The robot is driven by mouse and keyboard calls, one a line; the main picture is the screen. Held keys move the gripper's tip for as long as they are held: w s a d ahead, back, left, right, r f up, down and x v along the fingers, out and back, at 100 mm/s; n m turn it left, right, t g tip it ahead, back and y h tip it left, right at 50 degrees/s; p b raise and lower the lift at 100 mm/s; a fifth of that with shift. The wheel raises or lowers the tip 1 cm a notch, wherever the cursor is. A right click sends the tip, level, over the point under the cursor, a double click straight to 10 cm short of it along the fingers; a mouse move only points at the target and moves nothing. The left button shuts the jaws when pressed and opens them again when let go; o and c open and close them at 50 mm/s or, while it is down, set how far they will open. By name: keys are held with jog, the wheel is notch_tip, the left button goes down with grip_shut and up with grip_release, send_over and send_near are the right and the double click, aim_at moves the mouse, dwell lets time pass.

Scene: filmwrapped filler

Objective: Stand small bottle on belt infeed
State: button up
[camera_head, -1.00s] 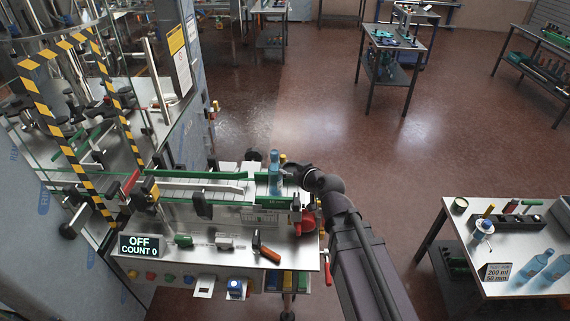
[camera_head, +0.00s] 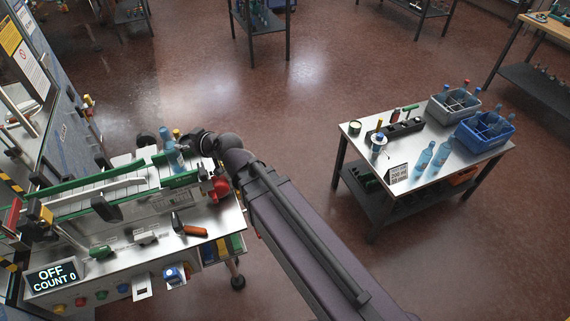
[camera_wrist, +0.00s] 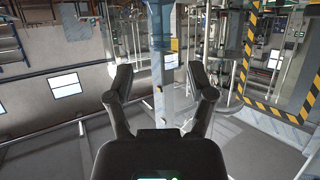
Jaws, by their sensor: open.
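A small blue bottle (camera_head: 172,157) stands on the right end of the belt infeed (camera_head: 100,192), between its green side rails. It looks slightly tilted in the turned head view. My gripper (camera_head: 192,143) is just right of the bottle at the belt's end, at the tip of my arm; its fingers are small and dark there. In the wrist view my gripper (camera_wrist: 160,78) is open, with its two black fingers spread apart. A pale upright shape shows between them; I cannot tell whether it is the bottle or background.
The side table (camera_head: 400,200) holds two blue bottles (camera_head: 432,157), a small sign (camera_head: 398,174), a grey crate (camera_head: 453,104) and a blue crate (camera_head: 484,132). The display (camera_head: 54,277) reads OFF, COUNT 0. An orange-handled tool (camera_head: 188,226) lies before the belt. Floor between stations is clear.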

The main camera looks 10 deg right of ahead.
jog(key=s+d+f+m+g+h, duration=0.3)
jog(key=d, duration=0.8)
jog(key=s+d+f+m+g+h, duration=0.3)
jog(key=d+f, duration=0.1)
jog(key=d, duration=0.8)
jog(key=s+d+f+m+g+h, duration=0.3)
jog(key=d+f, duration=0.1)
jog(key=d, duration=0.7)
jog(key=shift+s+d+f+h, duration=0.15)
jog(key=shift+d+f+h, duration=0.05)
jog(key=shift+d+h, duration=0.2)
jog(key=shift+f, duration=0.1)
notch_tip(320, 180, down, 10)
jog(key=b, duration=1)
jog(key=shift+a+r, duration=0.1)
jog(key=shift+r, duration=0.1)
